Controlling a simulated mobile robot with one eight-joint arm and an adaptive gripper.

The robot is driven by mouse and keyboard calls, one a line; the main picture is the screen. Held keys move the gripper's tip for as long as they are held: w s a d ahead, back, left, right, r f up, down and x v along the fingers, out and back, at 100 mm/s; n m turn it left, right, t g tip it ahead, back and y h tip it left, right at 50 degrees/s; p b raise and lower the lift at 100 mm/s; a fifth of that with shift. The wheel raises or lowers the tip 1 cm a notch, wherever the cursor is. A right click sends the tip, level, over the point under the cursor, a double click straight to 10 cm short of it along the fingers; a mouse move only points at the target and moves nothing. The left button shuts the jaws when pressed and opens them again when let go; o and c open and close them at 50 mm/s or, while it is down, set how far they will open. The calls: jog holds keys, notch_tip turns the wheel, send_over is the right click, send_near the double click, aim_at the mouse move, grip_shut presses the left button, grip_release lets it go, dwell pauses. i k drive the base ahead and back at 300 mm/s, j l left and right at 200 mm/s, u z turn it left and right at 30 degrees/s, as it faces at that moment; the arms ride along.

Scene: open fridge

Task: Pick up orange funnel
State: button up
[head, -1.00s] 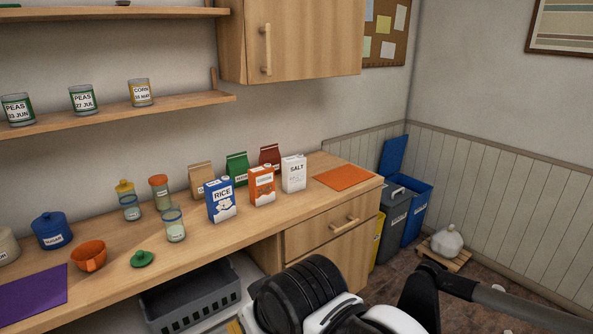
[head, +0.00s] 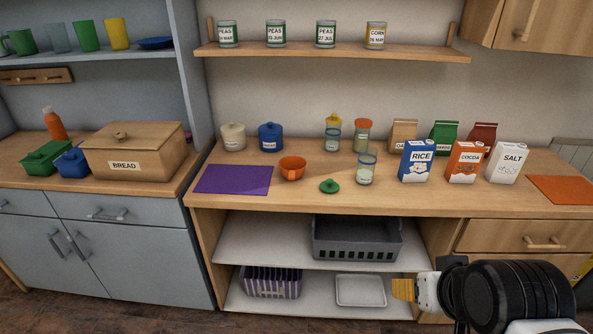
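An orange bowl-shaped thing (head: 292,168) stands on the wooden counter, just right of a purple mat. It is the closest match to the orange funnel, but I cannot make out a spout. A jar with an orange top (head: 363,124) stands farther back; I cannot tell if that top is a lid or a funnel.
Around the bowl are the purple mat (head: 233,179), a green lid (head: 329,186) and a glass jar (head: 366,170). Rice (head: 417,161), cocoa (head: 464,162) and salt (head: 507,162) boxes stand to the right. A shelf (head: 333,52) hangs above. A grey crate (head: 357,240) sits below.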

aim_at(292, 168)
jog(key=i+j, duration=0.3)
jog(key=j, duration=0.15)
jog(key=i+j, duration=0.6)
jog(key=j, duration=0.25)
